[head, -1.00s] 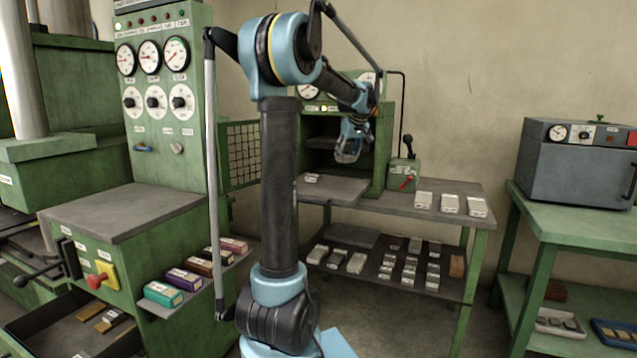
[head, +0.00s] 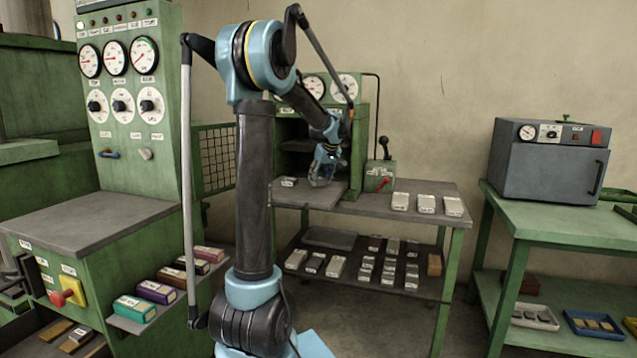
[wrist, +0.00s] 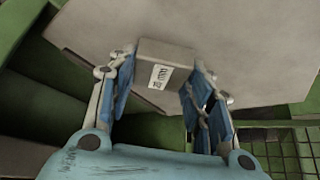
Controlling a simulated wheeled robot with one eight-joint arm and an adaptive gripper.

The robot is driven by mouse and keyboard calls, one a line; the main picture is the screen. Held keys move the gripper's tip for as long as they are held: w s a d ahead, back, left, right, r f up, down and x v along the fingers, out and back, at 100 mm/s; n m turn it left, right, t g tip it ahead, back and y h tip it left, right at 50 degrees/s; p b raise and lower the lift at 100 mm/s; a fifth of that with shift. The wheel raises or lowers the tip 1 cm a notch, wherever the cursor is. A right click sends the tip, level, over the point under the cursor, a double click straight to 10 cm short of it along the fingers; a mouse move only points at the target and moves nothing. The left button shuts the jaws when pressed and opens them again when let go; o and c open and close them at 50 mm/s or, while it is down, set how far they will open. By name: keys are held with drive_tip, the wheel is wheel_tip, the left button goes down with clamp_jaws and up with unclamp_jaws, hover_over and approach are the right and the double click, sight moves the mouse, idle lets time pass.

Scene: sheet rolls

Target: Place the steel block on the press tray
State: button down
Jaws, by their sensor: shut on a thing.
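The steel block (wrist: 166,62), a grey bar with a white printed label, is between the two blue fingers of my gripper (wrist: 158,82) in the wrist view. My gripper is shut on it. In the head view my gripper (head: 322,170) is low over the press tray (head: 312,196), a flat grey plate in front of the green press. The tray is the broad grey surface beyond the block in the wrist view (wrist: 235,40). In the head view the held block is hard to make out, and whether it touches the tray cannot be told.
Another small labelled block (head: 288,182) lies at the tray's left. Several pale blocks (head: 426,203) stand on the bench to the right, and more lie on the shelf below. A lever box (head: 379,178) stands right of the tray; a mesh guard (head: 216,158) is at left.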

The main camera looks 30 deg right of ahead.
drive_tip(key=shift+f, duration=0.65)
drive_tip(key=c, duration=0.8)
unclamp_jaws()
